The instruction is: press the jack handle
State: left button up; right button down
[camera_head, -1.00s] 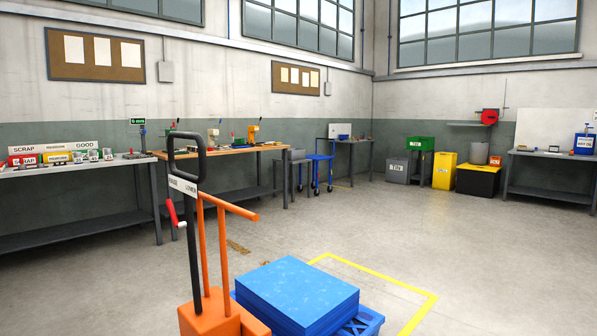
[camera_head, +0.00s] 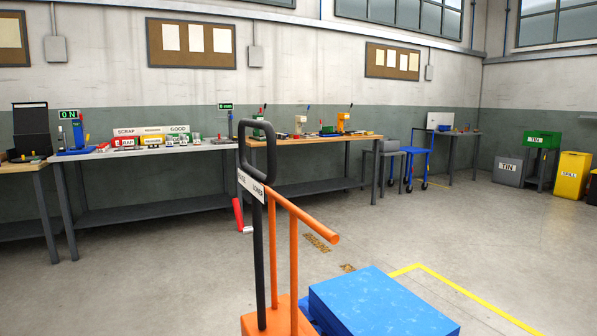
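The pallet jack stands at the bottom centre in the head view. Its black loop handle (camera_head: 258,150) is upright on a dark shaft, with a small white label plate (camera_head: 251,187) reading LOWER below the loop. A red-gripped lever (camera_head: 239,213) hangs at the left of the shaft. An orange bar (camera_head: 305,219) slopes to the right over the jack's orange base (camera_head: 277,318). Neither of my grippers shows in the view.
A stack of blue sheets (camera_head: 381,305) lies right of the jack, beside yellow floor lines (camera_head: 462,290). Workbenches with tools (camera_head: 150,154) line the back wall. A blue cart (camera_head: 415,163) and bins (camera_head: 509,171) stand farther right.

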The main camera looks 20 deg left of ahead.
aim_at(252, 182)
jog(key=u, duration=0.65)
jog(key=i, duration=0.9)
jog(key=u, duration=0.85)
